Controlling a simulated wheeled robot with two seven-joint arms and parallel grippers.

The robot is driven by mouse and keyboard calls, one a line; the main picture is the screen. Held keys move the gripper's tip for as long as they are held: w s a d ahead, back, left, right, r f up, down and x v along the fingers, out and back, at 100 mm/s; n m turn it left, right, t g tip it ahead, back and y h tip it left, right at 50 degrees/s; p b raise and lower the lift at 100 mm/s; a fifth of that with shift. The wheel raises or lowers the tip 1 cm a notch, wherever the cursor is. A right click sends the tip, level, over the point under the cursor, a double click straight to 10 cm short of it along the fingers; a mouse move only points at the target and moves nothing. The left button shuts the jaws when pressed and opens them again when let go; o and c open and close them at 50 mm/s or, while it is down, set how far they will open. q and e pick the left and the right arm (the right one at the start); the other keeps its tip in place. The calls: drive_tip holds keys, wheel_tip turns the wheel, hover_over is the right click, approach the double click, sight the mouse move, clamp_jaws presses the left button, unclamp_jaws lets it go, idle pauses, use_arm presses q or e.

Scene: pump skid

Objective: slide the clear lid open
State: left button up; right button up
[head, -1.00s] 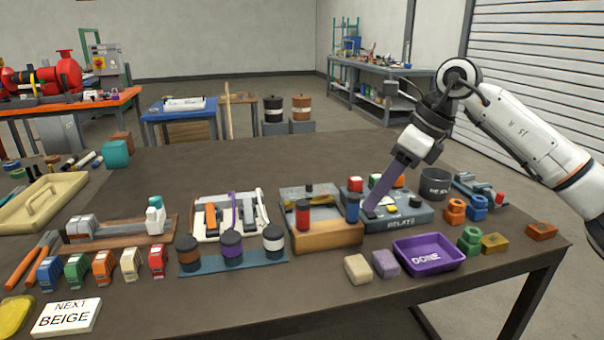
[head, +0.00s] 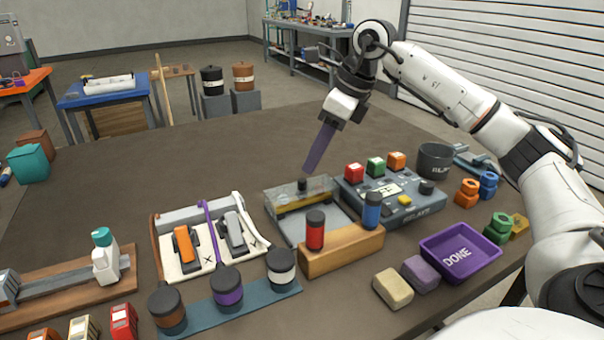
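The clear lid (head: 285,192) is a see-through cover with a dark knob (head: 303,185). It sits over the back part of a shallow grey tray (head: 286,229), and a yellow bar shows beneath it. The front part of the tray looks bare. My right gripper (head: 309,168) points down with its long purple fingers. Their tips are just above and behind the knob, and I cannot tell whether they touch it. The fingers are seen edge-on, so any gap between them is hidden. My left gripper is not in view.
A wooden block (head: 342,252) with red and blue cylinders stands in front of the tray. The grey relay box (head: 405,209) with coloured blocks is close on the right. A white switch panel (head: 190,262) is on the left. The tabletop behind the tray is clear.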

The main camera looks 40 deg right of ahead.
sight(303, 180)
drive_tip(key=x, duration=0.6)
drive_tip(key=shift+b, duration=0.3)
clamp_jaws()
